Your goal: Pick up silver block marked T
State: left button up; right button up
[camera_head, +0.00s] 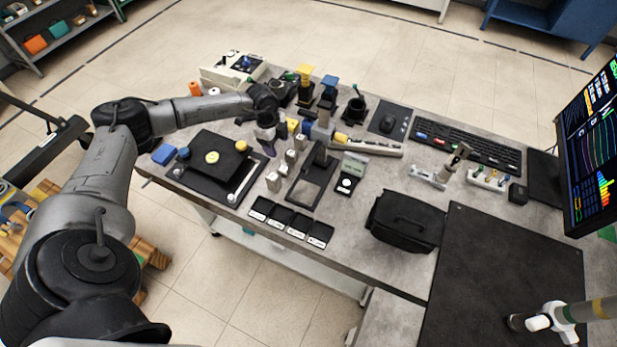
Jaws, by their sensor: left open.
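Several small silver blocks stand in a slanting row near the middle of the table: a front one (273,181), one behind it (283,170), a third (291,157) and one at the far end (300,143). Their markings are too small to read, so I cannot tell which is marked T. My left gripper (268,139) reaches in from the left and points down, just left of and behind the row. It is open, and I see nothing held in it. My right gripper is not in view.
Black trays (291,222) line the front edge. A black case (405,220) and keyboard (468,146) are further right. The dark mat (500,265) is largely clear.

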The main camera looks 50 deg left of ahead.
pick_arm(q)
send_over(284, 169)
jog(key=a, duration=0.1)
notch_tip(284, 169, down, 8)
jog(key=shift+s+a+f, duration=0.1)
jog(key=f, duration=0.2)
jog(key=d+f+b, duration=0.1)
jog(key=f, duration=0.1)
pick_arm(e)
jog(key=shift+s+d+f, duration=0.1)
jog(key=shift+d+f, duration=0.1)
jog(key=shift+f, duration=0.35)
pick_arm(q)
jog(key=shift+f, duration=0.7)
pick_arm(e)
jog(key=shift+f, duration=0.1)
pick_arm(q)
jog(key=shift+c, duration=0.5)
jog(key=c, duration=1)
